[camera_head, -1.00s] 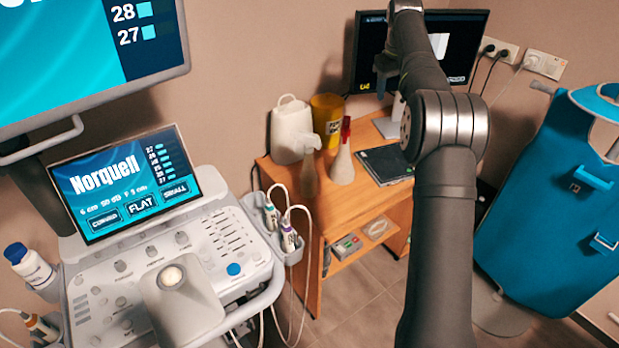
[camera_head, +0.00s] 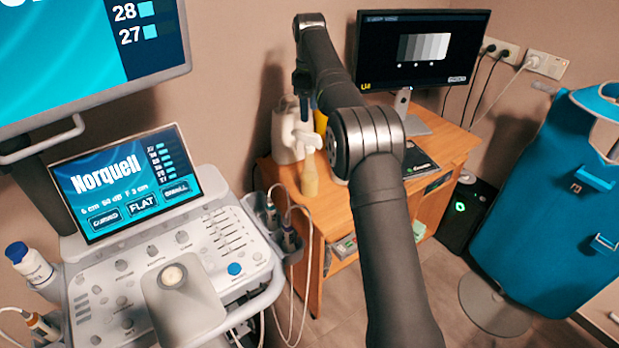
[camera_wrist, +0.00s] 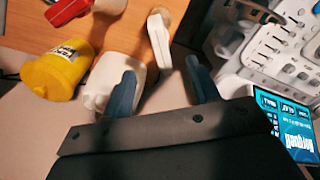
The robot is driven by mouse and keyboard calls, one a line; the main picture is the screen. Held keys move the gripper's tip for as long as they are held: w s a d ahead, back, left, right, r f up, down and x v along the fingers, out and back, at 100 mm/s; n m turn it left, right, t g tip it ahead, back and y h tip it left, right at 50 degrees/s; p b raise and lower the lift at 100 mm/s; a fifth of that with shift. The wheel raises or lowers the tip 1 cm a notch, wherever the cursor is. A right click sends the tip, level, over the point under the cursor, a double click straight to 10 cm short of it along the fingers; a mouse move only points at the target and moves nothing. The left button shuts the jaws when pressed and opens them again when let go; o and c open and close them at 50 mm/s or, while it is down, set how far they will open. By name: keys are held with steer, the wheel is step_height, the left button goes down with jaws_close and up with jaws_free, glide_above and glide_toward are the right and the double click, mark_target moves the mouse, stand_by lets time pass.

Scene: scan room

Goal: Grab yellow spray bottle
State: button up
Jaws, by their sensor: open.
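The yellow spray bottle (camera_head: 310,178) stands upright near the left front edge of the wooden desk, with a white spray head. In the wrist view its white head (camera_wrist: 159,40) shows at the top centre, with part of its yellowish body above. My gripper (camera_wrist: 163,82) is open and empty, its two dark fingers apart below the spray head in that picture. In the head view my gripper (camera_head: 303,108) hangs above and behind the bottle, partly hidden by my arm. I cannot tell the exact gap to the bottle.
A white jug (camera_wrist: 103,82) sits close to one finger. A yellow tub (camera_wrist: 55,75) with a label and a red-topped item (camera_wrist: 68,9) are beyond it. The ultrasound console (camera_head: 150,290) stands left of the desk (camera_head: 325,222). A monitor (camera_head: 420,50) is at the back right.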

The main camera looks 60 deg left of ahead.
mark_target(309, 134)
step_height(309, 134, down, 12)
steer(key=shift+f, duration=0.1)
stand_by(0.5)
jaws_close()
stand_by(1.3)
